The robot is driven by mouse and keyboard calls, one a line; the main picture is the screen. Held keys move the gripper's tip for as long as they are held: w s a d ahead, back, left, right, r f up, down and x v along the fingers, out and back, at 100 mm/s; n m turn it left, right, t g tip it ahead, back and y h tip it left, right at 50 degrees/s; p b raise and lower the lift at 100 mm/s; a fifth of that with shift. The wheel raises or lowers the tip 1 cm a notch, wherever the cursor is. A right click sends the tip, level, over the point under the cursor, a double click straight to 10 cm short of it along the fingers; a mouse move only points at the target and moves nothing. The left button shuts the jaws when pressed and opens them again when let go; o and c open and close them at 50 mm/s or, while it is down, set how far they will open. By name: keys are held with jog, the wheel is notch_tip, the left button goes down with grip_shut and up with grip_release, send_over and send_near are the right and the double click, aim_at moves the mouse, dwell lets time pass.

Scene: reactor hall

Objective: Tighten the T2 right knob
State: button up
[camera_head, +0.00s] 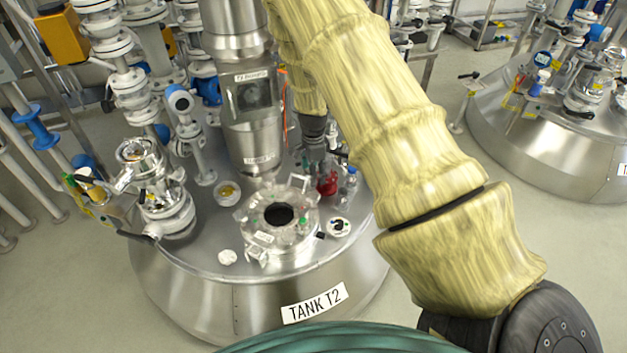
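The tank labelled TANK T2 (313,303) is a round steel vessel in the middle. On its lid is a port (278,214) with a dark round opening and several clamp-like fittings around its rim. A small fitting with green (303,227) is on the port's right side; I cannot tell for certain which part is the right knob. My arm in its yellow sleeve reaches over the tank, and my gripper (314,166) points down behind the port, near a red item (327,184). Its fingers are small and dark, and their opening is unclear.
A steel column (250,110) rises behind the port. A clear bottle with a blue cap (348,186) stands right of the red item. A yellow-filled dish (228,193) and white discs lie on the lid. Valves and pipes crowd the left; another tank (560,150) stands at right.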

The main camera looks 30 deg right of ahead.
jog(key=shift+r, duration=0.95)
